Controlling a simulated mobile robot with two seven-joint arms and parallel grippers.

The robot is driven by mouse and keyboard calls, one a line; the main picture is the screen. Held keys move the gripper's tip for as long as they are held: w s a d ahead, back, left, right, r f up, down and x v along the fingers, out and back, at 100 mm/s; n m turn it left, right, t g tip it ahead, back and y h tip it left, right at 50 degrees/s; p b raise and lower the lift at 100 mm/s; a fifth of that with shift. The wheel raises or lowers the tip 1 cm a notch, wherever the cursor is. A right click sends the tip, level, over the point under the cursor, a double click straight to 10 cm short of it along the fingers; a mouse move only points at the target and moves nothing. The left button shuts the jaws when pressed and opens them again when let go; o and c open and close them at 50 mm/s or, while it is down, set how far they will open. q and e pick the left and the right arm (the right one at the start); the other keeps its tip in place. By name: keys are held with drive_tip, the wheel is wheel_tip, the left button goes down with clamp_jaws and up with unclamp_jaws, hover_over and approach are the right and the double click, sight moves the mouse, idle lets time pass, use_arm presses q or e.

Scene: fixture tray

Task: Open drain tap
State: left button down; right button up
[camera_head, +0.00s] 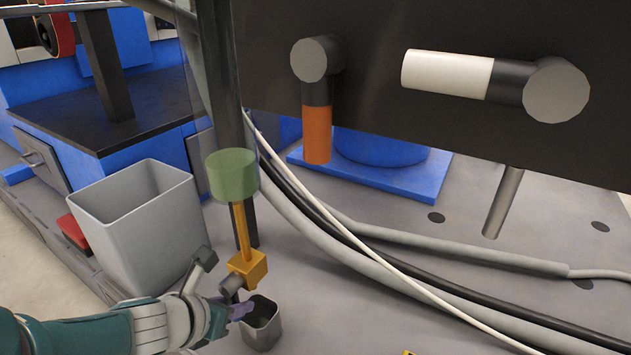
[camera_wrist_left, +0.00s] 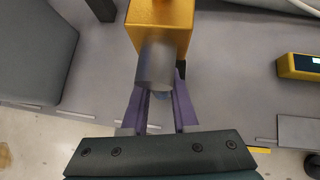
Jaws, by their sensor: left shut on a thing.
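The drain tap (camera_head: 247,268) is a yellow block with a grey cylindrical spout or knob (camera_head: 231,285). It hangs on a yellow pipe (camera_head: 241,228) below a translucent green cylinder (camera_head: 232,175). In the left wrist view the yellow block (camera_wrist_left: 160,18) is at the top, with the grey cylinder (camera_wrist_left: 155,65) pointing toward me. My left gripper (camera_head: 240,309) is at the tap's lower front. Its purple fingers (camera_wrist_left: 160,98) are shut on a small part at the tap, mostly hidden behind the grey cylinder. My right gripper is not in view.
A small grey cup (camera_head: 275,335) stands just below and right of the tap. A large grey bin (camera_head: 112,228) is left of it. Hoses (camera_head: 450,250) cross the floor to the right. Orange (camera_head: 317,135) and white (camera_head: 445,72) handles are on the dark panel (camera_head: 560,45).

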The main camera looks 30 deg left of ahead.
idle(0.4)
use_arm(q)
drive_tip(key=c, duration=0.7)
unclamp_jaws()
drive_tip(key=p+v, duration=1)
drive_tip(key=shift+w, duration=0.1)
